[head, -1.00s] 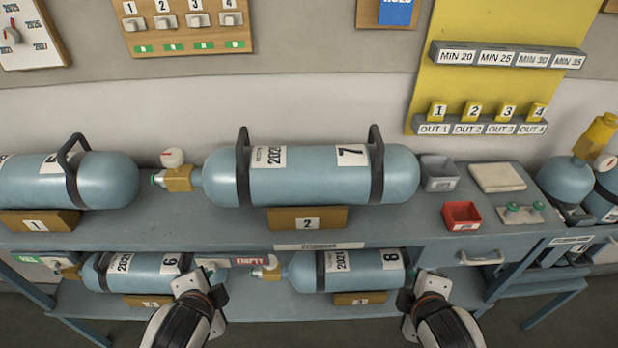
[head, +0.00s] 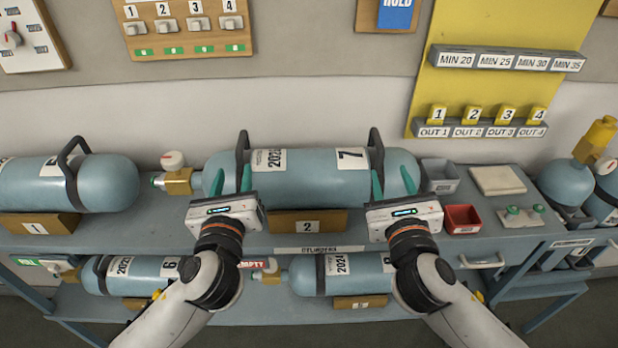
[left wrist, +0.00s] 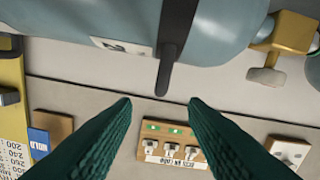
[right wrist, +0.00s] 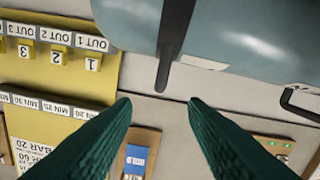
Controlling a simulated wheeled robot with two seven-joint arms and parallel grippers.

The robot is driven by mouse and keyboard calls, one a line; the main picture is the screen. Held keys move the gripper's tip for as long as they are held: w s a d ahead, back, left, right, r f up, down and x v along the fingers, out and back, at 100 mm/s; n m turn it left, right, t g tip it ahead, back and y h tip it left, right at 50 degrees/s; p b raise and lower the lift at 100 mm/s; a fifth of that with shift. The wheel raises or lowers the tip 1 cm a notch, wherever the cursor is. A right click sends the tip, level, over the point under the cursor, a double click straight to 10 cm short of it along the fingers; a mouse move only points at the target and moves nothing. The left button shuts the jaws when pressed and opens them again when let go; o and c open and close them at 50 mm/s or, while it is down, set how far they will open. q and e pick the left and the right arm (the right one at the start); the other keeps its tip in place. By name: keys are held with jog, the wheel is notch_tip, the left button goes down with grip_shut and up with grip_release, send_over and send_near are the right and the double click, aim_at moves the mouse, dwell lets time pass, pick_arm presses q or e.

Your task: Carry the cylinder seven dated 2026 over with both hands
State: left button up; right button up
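Cylinder seven (head: 312,182) is a light blue tank lying on its side on the upper shelf, marked 7, with a date label whose last digit is hard to read. It has two dark handles, the left one (head: 242,150) and the right one (head: 376,148), and a brass valve at its left end. My left gripper (head: 231,180) is open in front of the left handle, which lines up between its fingers in the left wrist view (left wrist: 168,55). My right gripper (head: 392,181) is open and likewise lined up with the right handle (right wrist: 170,50). Neither finger pair is closed on anything.
Another blue cylinder (head: 105,182) lies to the left on the shelf. A grey bin (head: 440,178), a red bin (head: 462,219) and a pale pad (head: 496,179) are at the right. Cylinders six (head: 145,268) and eight (head: 365,270) lie on the lower shelf.

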aim_at(241, 136)
pick_arm(q)
jog(key=shift+w, duration=0.15)
pick_arm(e)
jog(key=shift+w, duration=0.15)
pick_arm(q)
jog(key=w, duration=1.1)
jog(key=shift+w+a, duration=0.3)
jog(key=shift+w, duration=0.1)
pick_arm(e)
jog(key=w, duration=1.1)
jog(key=shift+w+a, duration=0.3)
jog(key=shift+w, duration=0.1)
pick_arm(q)
jog(key=shift+c, duration=0.2)
pick_arm(e)
jog(key=shift+c, duration=0.2)
pick_arm(q)
grip_shut()
pick_arm(e)
grip_shut()
pick_arm(q)
jog(key=shift+f, duration=0.1)
